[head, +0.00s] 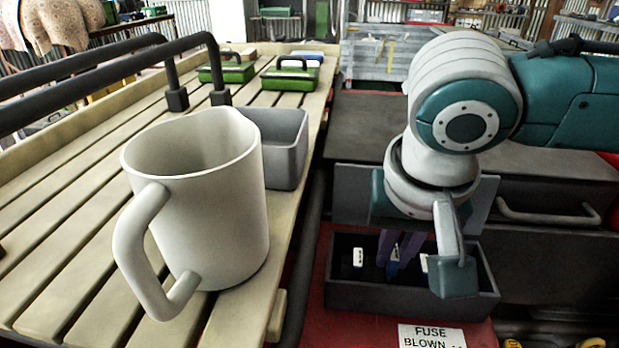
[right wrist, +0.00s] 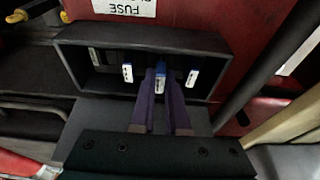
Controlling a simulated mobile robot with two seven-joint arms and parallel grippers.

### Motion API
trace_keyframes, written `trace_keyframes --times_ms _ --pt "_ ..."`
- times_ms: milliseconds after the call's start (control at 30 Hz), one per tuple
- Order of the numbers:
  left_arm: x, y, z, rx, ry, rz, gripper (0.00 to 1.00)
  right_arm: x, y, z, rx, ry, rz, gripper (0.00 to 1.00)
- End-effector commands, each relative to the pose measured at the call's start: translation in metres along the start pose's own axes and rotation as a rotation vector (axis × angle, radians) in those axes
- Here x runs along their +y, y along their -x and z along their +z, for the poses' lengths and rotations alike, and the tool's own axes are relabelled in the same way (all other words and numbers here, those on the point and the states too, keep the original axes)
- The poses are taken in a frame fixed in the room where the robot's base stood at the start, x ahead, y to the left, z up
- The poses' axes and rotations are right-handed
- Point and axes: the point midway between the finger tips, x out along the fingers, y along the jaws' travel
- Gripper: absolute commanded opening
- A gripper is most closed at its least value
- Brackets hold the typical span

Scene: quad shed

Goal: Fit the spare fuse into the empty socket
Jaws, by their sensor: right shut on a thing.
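The dark fuse box (head: 345,295) stands open-topped on a red surface, right of the table in the head view. Two white fuses stand in it, one at left (head: 358,257) and one at right (head: 424,262), partly behind my arm. My right gripper (head: 394,258) points down into the box with its purple fingers shut on a white fuse with a blue part (right wrist: 160,82). In the right wrist view this fuse is between the standing fuses (right wrist: 127,72) and (right wrist: 192,77). Its lower end and the socket are hidden, so I cannot tell whether it is seated. My left gripper is out of view.
A label reading "FUSE BLOWN" (head: 431,336) lies in front of the box. A large pale mug (head: 200,200) and a grey bin (head: 285,150) stand on the slatted table (head: 60,240) at left. A drawer handle (head: 548,216) is behind the box.

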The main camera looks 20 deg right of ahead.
Motion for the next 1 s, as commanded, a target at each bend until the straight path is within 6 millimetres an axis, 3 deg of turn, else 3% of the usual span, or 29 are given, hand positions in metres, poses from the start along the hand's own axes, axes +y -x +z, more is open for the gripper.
trace_keyframes --times_ms 500,533,800,1000 --pt "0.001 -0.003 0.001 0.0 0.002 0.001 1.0 0.0 -0.016 0.005 -0.001 -0.001 0.001 0.0" --pt "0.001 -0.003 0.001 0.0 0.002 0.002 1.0 0.0 -0.015 0.004 0.0 -0.001 0.0 0.16" --pt "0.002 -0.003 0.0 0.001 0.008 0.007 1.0 0.0 -0.015 0.004 0.0 0.0 0.0 0.47" --pt "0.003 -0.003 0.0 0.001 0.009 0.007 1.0 0.0 -0.015 0.004 0.001 0.0 0.001 0.48"
